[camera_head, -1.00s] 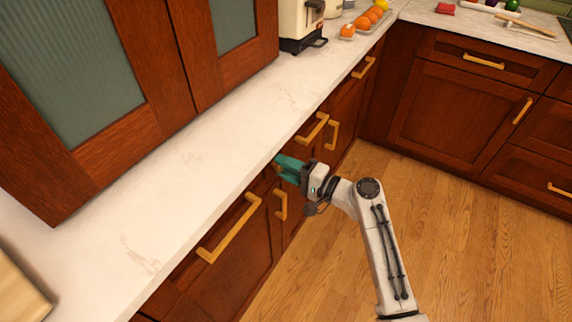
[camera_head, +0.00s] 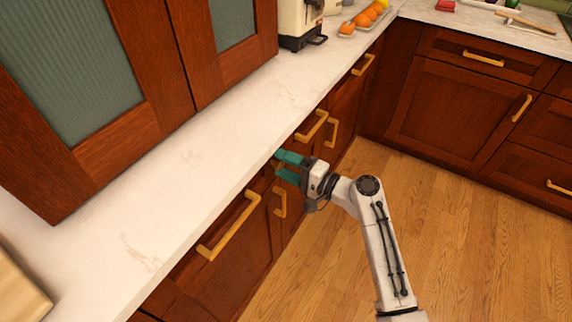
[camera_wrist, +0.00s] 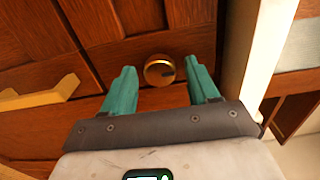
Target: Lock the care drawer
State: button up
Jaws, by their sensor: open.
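In the wrist view a round brass lock knob (camera_wrist: 160,70) with a dark slot mark on its right side sits on the dark red-brown wooden front (camera_wrist: 140,103) of a drawer. My gripper (camera_wrist: 163,78) has its two teal fingers open, one on each side of the knob. I cannot tell whether the fingertips touch the wood. In the head view my gripper (camera_head: 278,163) is at the cabinet front just under the counter edge, between two brass drawer handles. The knob is hidden there. Which drawer is the care drawer is not marked.
A brass drawer handle (camera_head: 229,226) lies to the left of my gripper and another handle (camera_head: 311,126) to the right. The white counter (camera_head: 190,165) overhangs close above. A toaster (camera_head: 299,25) stands on it. The wooden floor (camera_head: 310,270) is clear.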

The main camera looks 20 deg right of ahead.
jog(key=v, duration=1)
jog(key=shift+s+d, duration=0.25)
jog(key=shift+s, duration=0.05)
jog(key=s+a+f+n+g+h+p, duration=0.1)
jog(key=s+a+f+n+g+p, duration=0.1)
jog(key=s+a+f+n+g, duration=0.3)
jog(key=s+f+n+g+h+p, duration=0.1)
jog(key=s+f+g+h, duration=0.15)
jog(key=s, duration=0.45)
jog(key=s+d+r+n+g+h+p, duration=0.1)
jog(key=s+d+n+g+h, duration=0.1)
jog(key=s, duration=0.7)
jog(key=s+d+r+n+g+h+p, duration=0.1)
jog(key=s+d+g+h, duration=0.3)
jog(key=s, duration=0.5)
jog(key=shift+r+n+h+p, duration=0.35)
jog(key=shift+n+h+p, duration=0.25)
jog(key=shift+n, duration=0.2)
jog(key=shift+d, duration=0.1)
